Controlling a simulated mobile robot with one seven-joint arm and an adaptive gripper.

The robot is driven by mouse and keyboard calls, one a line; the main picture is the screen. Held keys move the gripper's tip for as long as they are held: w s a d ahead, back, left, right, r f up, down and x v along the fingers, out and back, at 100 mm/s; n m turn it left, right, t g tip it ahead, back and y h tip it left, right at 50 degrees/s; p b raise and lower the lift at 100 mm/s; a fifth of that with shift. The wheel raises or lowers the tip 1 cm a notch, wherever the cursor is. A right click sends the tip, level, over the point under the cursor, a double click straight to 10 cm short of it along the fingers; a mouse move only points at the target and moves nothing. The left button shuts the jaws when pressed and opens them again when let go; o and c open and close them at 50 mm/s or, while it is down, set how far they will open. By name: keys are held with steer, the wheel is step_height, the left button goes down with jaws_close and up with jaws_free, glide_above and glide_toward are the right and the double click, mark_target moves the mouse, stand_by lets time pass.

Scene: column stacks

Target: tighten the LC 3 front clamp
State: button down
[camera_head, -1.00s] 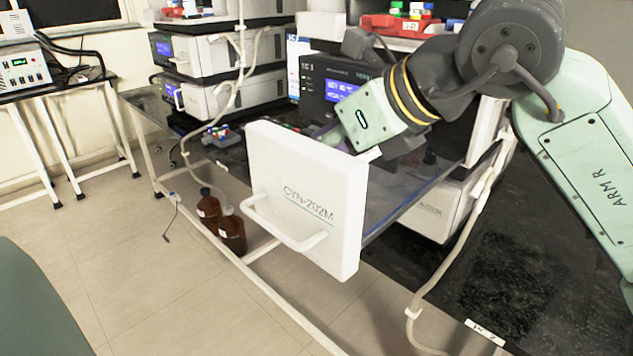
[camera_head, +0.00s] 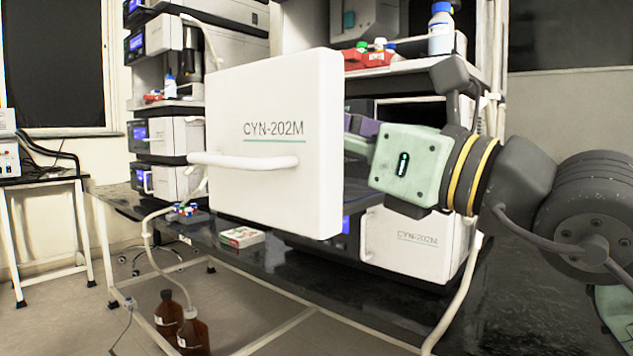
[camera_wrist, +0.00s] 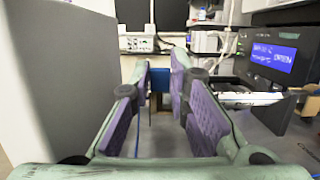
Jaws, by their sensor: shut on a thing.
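In the wrist view my gripper (camera_wrist: 161,72) has its two purple-padded fingers closed in around a small blue piece (camera_wrist: 160,82) with a tan part below it. I take this to be the clamp, though its details are too small to tell. In the head view, my gripper (camera_head: 361,128) reaches left behind a white panel (camera_head: 270,185) marked CYN-202M, which hides the fingertips and the clamp. The panel has a bar handle and stands out in front of the instruments.
A lit blue display (camera_wrist: 275,53) is close on the right in the wrist view. Another white CYN-202M unit (camera_head: 412,243) stands on the dark bench below. Brown bottles (camera_head: 193,333) stand on the floor. A grey wall fills the wrist view's left.

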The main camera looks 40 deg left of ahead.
steer(key=f+y+b, duration=0.1)
steer(key=b, duration=0.2)
steer(key=shift+d, duration=0.2)
steer(key=shift+y+b, duration=0.4)
steer(key=shift+b, duration=0.05)
steer(key=shift+r, duration=0.1)
steer(key=c, duration=1.5)
jaws_free()
steer(key=shift+d, duration=0.15)
steer(key=v, duration=1.1)
steer(key=shift+s+d+f, duration=0.15)
steer(key=shift+d+f, duration=0.15)
steer(key=shift+d, duration=0.1)
